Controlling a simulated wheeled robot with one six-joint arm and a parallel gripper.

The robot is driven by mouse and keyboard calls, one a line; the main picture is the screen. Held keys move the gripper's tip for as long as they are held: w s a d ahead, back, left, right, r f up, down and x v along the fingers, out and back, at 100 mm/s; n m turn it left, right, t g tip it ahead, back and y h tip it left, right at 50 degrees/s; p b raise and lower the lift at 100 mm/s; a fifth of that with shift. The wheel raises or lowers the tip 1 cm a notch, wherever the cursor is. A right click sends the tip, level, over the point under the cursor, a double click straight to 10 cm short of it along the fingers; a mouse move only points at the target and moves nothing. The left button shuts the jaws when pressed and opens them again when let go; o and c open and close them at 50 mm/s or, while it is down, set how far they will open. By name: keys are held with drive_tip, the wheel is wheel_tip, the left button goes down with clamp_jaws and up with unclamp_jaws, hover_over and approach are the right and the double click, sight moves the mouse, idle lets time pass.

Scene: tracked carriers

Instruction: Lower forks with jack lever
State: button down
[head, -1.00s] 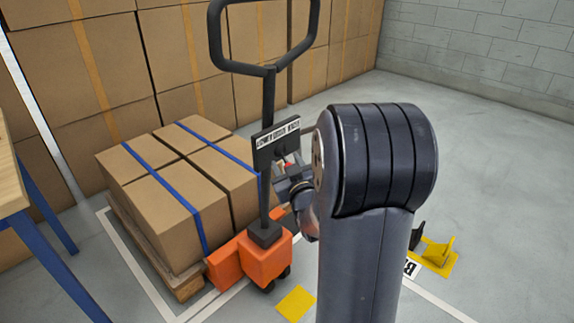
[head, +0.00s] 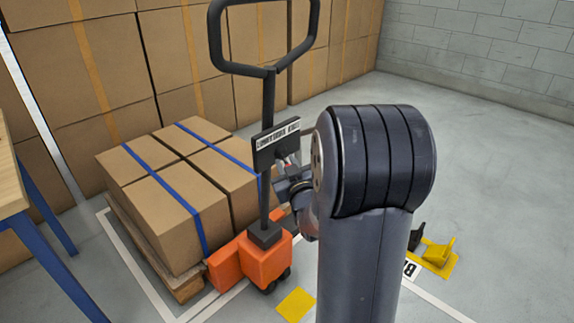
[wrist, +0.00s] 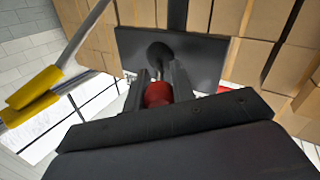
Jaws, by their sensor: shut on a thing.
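An orange pallet jack (head: 262,257) stands with its black handle (head: 267,95) upright. A black plate with a white label (head: 277,146) is fixed on the handle. In the wrist view the underside or face of this black plate (wrist: 205,58) shows, with the jack lever's red knob (wrist: 158,94) in front of it. My gripper (wrist: 158,88) is shut on the red knob, one finger on each side. In the head view my gripper (head: 285,180) is just below the plate, and the knob is mostly hidden there. The forks are hidden under the loaded pallet (head: 185,287).
Strapped boxes (head: 170,195) sit on the pallet. Stacked boxes (head: 90,70) line the back. A wooden table with blue legs (head: 12,190) stands at the left. A yellow wheel stop (head: 438,252) lies at the right. The floor at the right is open.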

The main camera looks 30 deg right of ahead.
drive_tip(key=shift+d+y, duration=0.15)
drive_tip(key=shift+y, duration=0.15)
drive_tip(key=shift+w+d+n+g+y+p, duration=0.15)
drive_tip(key=shift+d+n+y+p, duration=0.35)
drive_tip(key=shift+n+y, duration=0.7)
drive_tip(key=shift+s+d+n+g+y+p, duration=0.1)
drive_tip(key=shift+d+n+y+p, duration=0.5)
drive_tip(key=shift+y, duration=1)
drive_tip(key=shift+w+d+n+g+y+p, duration=0.15)
drive_tip(key=shift+d+n+y+p, duration=0.3)
drive_tip(key=shift+n+y, duration=0.75)
drive_tip(key=shift+y, duration=0.4)
drive_tip(key=c, duration=1.2)
unclamp_jaws()
drive_tip(key=shift+s, duration=0.1)
drive_tip(key=p+v, duration=0.2)
drive_tip(key=v, duration=0.8)
drive_tip(key=shift+s, duration=0.35)
